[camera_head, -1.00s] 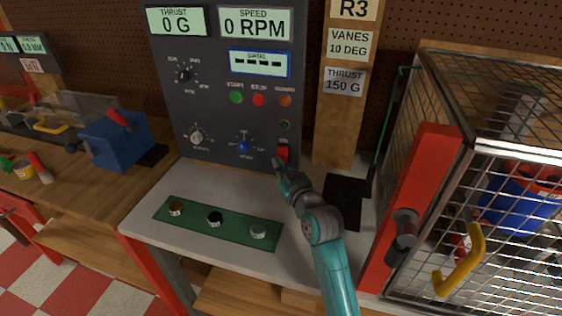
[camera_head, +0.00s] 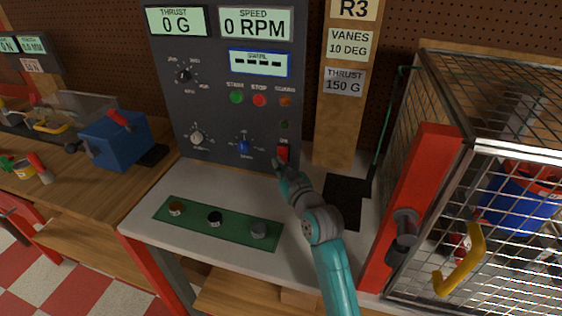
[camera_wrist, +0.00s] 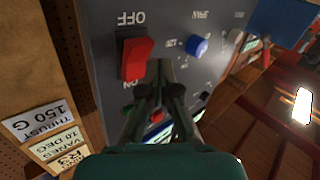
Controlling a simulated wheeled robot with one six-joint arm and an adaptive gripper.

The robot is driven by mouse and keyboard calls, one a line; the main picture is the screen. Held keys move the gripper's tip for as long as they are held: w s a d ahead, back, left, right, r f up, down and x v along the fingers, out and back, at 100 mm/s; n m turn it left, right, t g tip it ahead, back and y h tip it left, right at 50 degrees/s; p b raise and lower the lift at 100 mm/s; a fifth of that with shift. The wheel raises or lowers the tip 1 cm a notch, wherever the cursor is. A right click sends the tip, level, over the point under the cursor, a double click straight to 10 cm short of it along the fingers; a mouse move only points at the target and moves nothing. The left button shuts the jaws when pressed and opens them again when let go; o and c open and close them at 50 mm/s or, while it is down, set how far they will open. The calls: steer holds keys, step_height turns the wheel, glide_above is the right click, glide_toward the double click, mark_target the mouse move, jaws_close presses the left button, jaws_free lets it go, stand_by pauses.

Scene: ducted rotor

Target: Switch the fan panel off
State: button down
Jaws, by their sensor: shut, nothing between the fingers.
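The grey fan panel (camera_head: 222,120) stands upright at the back of the bench. Its displays read 0 G and 0 RPM. A red rocker switch (camera_head: 283,153) sits low on its right side. In the wrist view the red switch (camera_wrist: 136,56) appears upside down, with OFF at the picture's top and ON below. My gripper (camera_head: 278,165) is shut and empty, at the lower left of the switch in the head view. In the wrist view my gripper (camera_wrist: 161,68) has its tips just right of the switch's red face. I cannot tell whether they touch it.
A blue knob (camera_head: 243,146) is left of the switch, below the start and stop buttons. A green strip (camera_head: 190,221) with three knobs lies on the white bench. A wire cage (camera_head: 480,150) with a red post stands at the right.

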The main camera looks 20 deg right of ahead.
steer(key=shift+w+d, duration=0.1)
steer(key=shift+w+d+f, duration=0.1)
steer(key=shift+w+d, duration=0.05)
steer(key=shift+w+d+f, duration=0.2)
steer(key=shift+w, duration=0.15)
stand_by(1.0)
stand_by(0.3)
steer(key=shift+s+a+r, duration=0.35)
steer(key=shift+s+a, duration=0.15)
steer(key=shift+s, duration=0.15)
steer(key=shift+s+a+r, duration=0.35)
steer(key=shift+s+a, duration=0.1)
steer(key=shift+s, duration=0.15)
steer(key=shift+s+a+r, duration=0.35)
steer(key=shift+s+a, duration=0.05)
steer(key=shift+s, duration=0.25)
steer(key=shift+s+a+r, duration=0.35)
steer(key=shift+s+a, duration=0.1)
steer(key=shift+s, duration=0.15)
